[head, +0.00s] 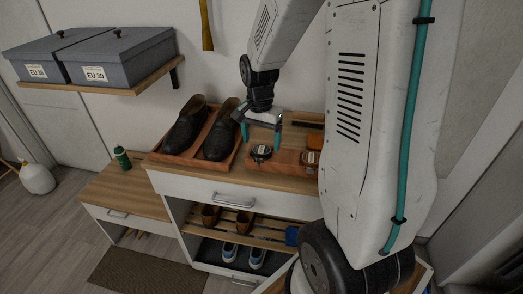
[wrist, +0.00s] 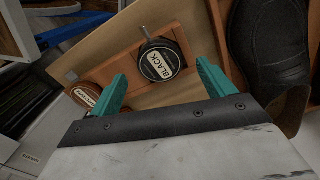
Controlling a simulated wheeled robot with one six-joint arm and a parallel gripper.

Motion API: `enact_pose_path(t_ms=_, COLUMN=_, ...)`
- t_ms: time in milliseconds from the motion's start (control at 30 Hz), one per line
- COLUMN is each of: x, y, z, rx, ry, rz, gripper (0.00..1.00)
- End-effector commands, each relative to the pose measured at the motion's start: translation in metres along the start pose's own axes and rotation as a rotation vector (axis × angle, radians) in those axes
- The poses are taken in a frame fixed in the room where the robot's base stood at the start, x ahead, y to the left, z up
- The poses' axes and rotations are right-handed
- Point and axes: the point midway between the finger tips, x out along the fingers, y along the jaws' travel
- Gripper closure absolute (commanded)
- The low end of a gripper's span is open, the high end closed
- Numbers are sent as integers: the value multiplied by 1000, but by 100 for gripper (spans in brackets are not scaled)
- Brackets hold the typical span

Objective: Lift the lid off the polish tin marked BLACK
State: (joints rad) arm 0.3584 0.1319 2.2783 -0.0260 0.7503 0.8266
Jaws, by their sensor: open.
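The polish tin marked BLACK (wrist: 161,62) is a round dark tin with a pale label. In the wrist view it lies ahead of the gap between my fingertips, with its lid on and a small metal piece at its far side. In the head view the tin (head: 261,153) sits on the wooden tray on top of the cabinet. My gripper (head: 261,136) is open and empty above the tin, one teal finger to each side. In the wrist view my gripper (wrist: 162,78) shows both fingers apart, not touching the tin.
Dark shoes (head: 186,126) stand in a wooden tray left of the tin. A brush (head: 309,122) lies behind. Grey boxes (head: 119,55) sit on a wall shelf.

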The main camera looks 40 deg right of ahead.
Motion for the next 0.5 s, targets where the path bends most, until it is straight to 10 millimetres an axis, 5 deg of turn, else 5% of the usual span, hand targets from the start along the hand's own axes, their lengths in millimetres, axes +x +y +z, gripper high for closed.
enact_pose_path(t_ms=167, x=22, y=0, z=0, rx=-1, ry=-1, rz=1, gripper=18)
enact_pose_path(t_ms=433, x=24, y=0, z=0, rx=-1, ry=1, rz=-1, gripper=18)
enact_pose_path(t_ms=500, x=24, y=0, z=0, rx=-1, ry=1, rz=-1, gripper=38)
